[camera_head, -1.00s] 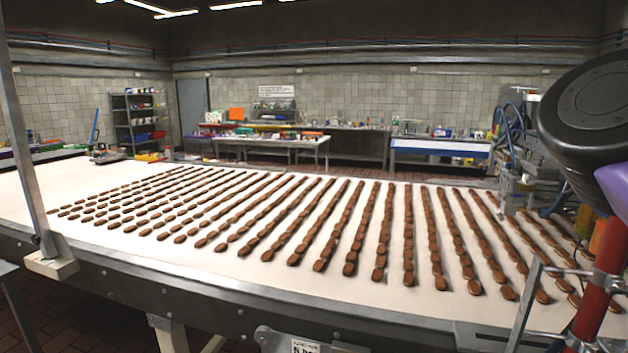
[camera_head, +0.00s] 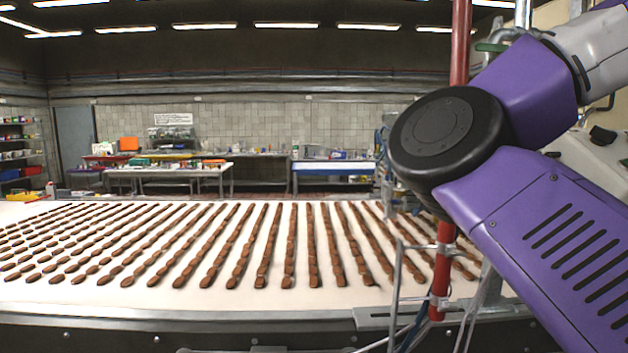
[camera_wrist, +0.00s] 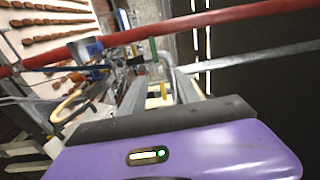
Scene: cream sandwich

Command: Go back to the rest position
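My purple arm crosses the right side of the head view, with a round black joint cap toward the middle. My gripper is outside the head view. In the wrist view, a purple housing with a small lit light and a dark front edge fills the bottom; I take it to be my gripper's body. Grey bars lie beyond that edge, but I cannot tell whether they are fingers or part of the surroundings. No held object is visible.
A white conveyor (camera_head: 330,299) carries rows of brown cookies (camera_head: 185,250). A red pole (camera_head: 443,270) and metal frame stand close to my arm; a red bar (camera_wrist: 225,18) crosses the wrist view. Workbenches (camera_head: 165,170) and shelves (camera_head: 20,150) line the back.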

